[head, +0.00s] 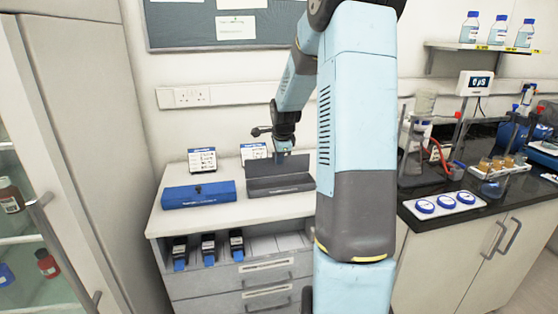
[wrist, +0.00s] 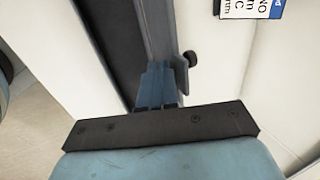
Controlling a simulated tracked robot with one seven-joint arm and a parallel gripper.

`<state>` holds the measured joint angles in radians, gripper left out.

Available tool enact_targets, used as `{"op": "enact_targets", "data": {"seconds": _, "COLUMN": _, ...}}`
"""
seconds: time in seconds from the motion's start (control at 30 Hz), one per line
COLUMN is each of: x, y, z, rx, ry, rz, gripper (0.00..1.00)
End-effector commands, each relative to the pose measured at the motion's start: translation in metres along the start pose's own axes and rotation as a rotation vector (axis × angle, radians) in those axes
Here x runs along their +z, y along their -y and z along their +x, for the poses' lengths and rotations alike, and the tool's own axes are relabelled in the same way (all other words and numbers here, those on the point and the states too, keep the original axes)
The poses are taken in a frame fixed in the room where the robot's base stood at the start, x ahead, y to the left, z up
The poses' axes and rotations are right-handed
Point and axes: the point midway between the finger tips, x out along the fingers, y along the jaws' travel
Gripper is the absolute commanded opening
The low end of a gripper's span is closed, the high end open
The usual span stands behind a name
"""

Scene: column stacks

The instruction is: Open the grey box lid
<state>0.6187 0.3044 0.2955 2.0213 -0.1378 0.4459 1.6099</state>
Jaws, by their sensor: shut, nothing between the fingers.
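The grey box (head: 281,189) stands on the light counter, right of a blue box. Its lid (head: 279,169) appears raised at the back, with a dark inner face toward me. In the wrist view a grey edge of the lid (wrist: 157,30) runs beside a dark surface, with a small dark knob (wrist: 190,58) on its right. My gripper (head: 283,152) is shut and empty, pointing down at the lid's upper edge. In the wrist view its blue fingers (wrist: 157,72) are together and overlap the grey edge. I cannot tell if they touch it.
The closed blue box (head: 199,194) sits to the left. Two small label stands (head: 202,160) are behind the boxes. Dark-handled items (head: 208,246) sit in a shelf below the counter. My arm hides the counter's right end.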

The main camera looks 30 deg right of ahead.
Motion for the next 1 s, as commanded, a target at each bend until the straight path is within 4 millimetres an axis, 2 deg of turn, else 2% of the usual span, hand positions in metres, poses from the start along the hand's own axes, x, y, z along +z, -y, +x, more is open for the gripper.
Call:
{"op": "enact_targets", "data": {"seconds": 0.37, "x": 0.0, "y": 0.002, "z": 0.001, "rx": 0.015, "ry": 0.0, "rz": -0.001, "gripper": 0.0}}
{"op": "enact_targets", "data": {"seconds": 0.73, "x": 0.001, "y": 0.02, "z": 0.005, "rx": 0.194, "ry": 0.0, "rz": -0.002, "gripper": 0.0}}
{"op": "enact_targets", "data": {"seconds": 1.0, "x": 0.0, "y": 0.028, "z": 0.007, "rx": 0.206, "ry": 0.0, "rz": -0.002, "gripper": 0.0}}
